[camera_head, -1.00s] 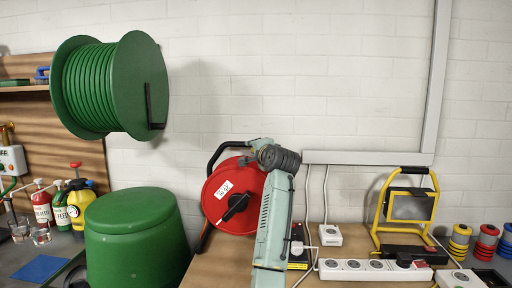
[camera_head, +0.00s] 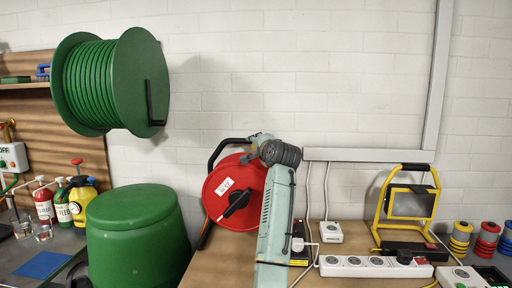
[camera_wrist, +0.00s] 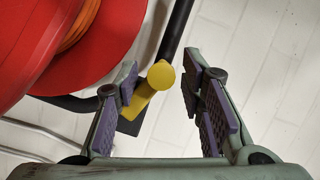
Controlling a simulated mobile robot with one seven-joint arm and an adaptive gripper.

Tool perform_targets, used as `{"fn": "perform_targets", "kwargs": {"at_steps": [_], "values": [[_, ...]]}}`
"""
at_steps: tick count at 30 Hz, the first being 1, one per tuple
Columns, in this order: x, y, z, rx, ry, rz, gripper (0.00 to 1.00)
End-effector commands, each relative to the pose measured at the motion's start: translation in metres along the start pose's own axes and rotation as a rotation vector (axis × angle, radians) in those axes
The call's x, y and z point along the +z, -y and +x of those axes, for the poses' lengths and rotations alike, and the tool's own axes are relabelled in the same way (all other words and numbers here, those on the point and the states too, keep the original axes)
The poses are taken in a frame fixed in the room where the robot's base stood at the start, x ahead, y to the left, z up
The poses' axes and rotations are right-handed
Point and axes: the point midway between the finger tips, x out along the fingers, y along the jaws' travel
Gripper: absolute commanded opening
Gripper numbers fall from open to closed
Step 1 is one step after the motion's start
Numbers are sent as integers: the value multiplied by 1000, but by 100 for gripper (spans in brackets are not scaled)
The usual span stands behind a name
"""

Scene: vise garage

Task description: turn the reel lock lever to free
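The red cable reel (camera_head: 223,205) stands on the wooden bench with a black crank and a white label on its face. In the wrist view its red disc (camera_wrist: 95,50) fills the upper left, with orange cable at its edge. A yellow lever with a round end (camera_wrist: 161,75) sits beside the black frame tube (camera_wrist: 176,30). My gripper (camera_wrist: 161,70) is open, its fingers on either side of the lever's round end, with visible gaps. I cannot tell how deep the lever lies between them. In the head view my arm hides the reel's right side and the lever.
A green hose reel (camera_head: 105,85) hangs on the wall at upper left. A green bin (camera_head: 138,245) stands left of the bench. A power strip (camera_head: 365,266), a white socket box (camera_head: 331,232) and a yellow work lamp (camera_head: 407,210) lie to the right. White wall is behind.

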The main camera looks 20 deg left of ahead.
Motion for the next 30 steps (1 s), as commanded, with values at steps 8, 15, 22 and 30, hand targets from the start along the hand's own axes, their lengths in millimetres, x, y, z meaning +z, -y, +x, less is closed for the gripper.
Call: {"fn": "perform_targets", "kwargs": {"at_steps": [8, 15, 22, 30], "values": [[2, 0, 0, 1, 4, 1, 38], [2, 0, -19, -2, 3, 1, 38], [1, 0, -66, -2, 1, 0, 38], [1, 0, -110, -1, 1, 0, 38]]}}
